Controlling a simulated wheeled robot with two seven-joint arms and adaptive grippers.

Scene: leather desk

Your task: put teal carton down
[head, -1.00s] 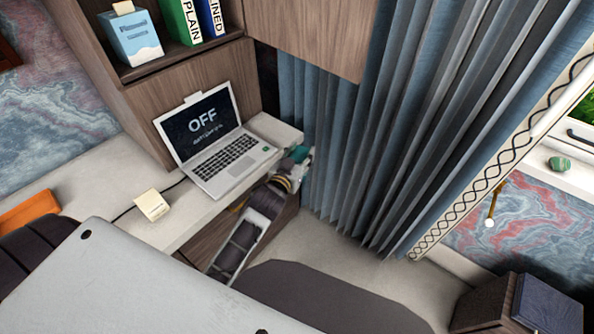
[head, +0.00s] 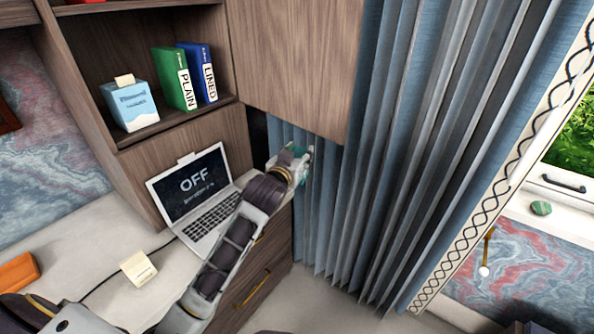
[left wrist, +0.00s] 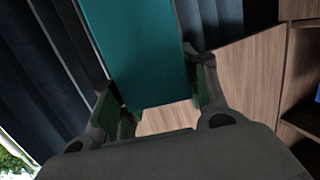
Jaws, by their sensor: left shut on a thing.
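The teal carton (left wrist: 140,50) fills the upper middle of the left wrist view, between the two fingers of my left gripper (left wrist: 160,100). The gripper is shut on it. In the head view my left gripper (head: 298,158) is raised beside the laptop, in front of the blue curtain. Only a small teal part of the carton (head: 306,151) shows there; the rest is hidden by the gripper. My right gripper is not in view.
An open laptop (head: 205,200) and a cream box (head: 138,269) stand on the desk (head: 90,235). A shelf above holds a tissue box (head: 130,104), a green binder (head: 176,80) and a blue binder (head: 202,74). The curtain (head: 400,130) hangs to the right.

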